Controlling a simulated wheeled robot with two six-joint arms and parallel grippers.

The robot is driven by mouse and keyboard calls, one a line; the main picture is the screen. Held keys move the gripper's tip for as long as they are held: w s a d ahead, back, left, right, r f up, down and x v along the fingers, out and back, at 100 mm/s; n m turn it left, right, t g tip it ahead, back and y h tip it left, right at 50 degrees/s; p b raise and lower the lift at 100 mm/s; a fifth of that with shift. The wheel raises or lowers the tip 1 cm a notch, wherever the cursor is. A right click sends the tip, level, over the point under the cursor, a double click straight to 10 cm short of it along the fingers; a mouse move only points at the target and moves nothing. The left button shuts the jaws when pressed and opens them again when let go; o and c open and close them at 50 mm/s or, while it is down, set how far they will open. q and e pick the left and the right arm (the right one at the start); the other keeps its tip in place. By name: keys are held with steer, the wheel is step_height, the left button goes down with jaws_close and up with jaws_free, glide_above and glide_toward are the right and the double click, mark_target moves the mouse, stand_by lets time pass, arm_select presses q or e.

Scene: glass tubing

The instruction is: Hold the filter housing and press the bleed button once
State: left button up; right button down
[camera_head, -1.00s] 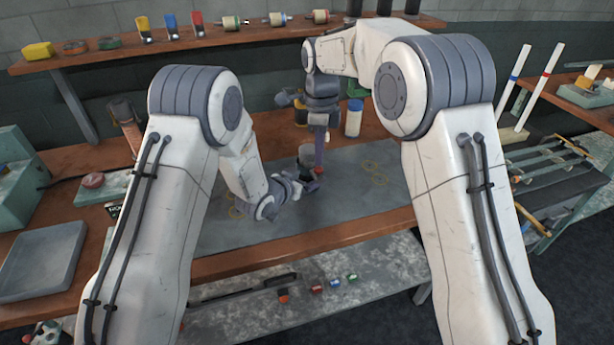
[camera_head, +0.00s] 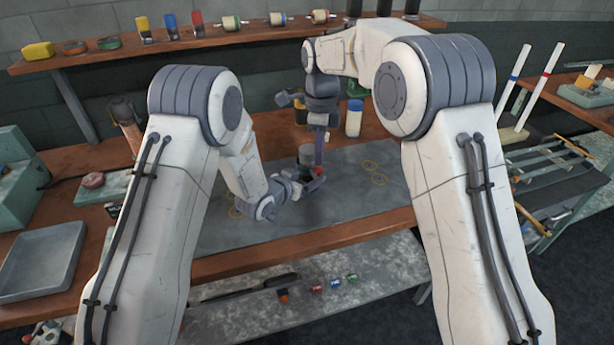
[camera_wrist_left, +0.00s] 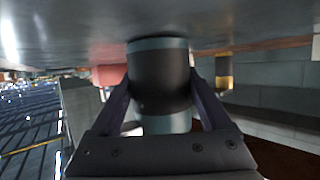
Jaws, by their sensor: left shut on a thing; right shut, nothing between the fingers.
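The filter housing is a dark cylinder (camera_head: 306,154) on the grey mat (camera_head: 350,208) in the middle of the bench. In the left wrist view the housing (camera_wrist_left: 160,80) is dark with blue-grey bands, and a finger lies on each side of it. My left gripper (camera_head: 308,184) is shut on it. A small red part (camera_head: 319,171), which looks like the bleed button, shows beside the housing. My right gripper (camera_head: 319,162) points down, shut and empty, with its tip just above the red part. I cannot tell whether they touch.
A white bottle with a blue cap (camera_head: 354,118) stands behind my right gripper. Yellow rings (camera_head: 375,173) lie on the mat to the right. A grey tray (camera_head: 42,262) is at the left. A shelf (camera_head: 180,48) with small parts runs along the back.

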arm_select(q)
steer(key=shift+r, duration=0.1)
stand_by(0.3)
arm_select(e)
steer(key=shift+f, duration=1.15)
steer(key=shift+r, duration=0.8)
steer(key=shift+r, duration=0.1)
steer(key=shift+r, duration=2.95)
step_height(320, 180, up, 11)
glide_above(319, 168)
steer(key=shift+r, duration=0.45)
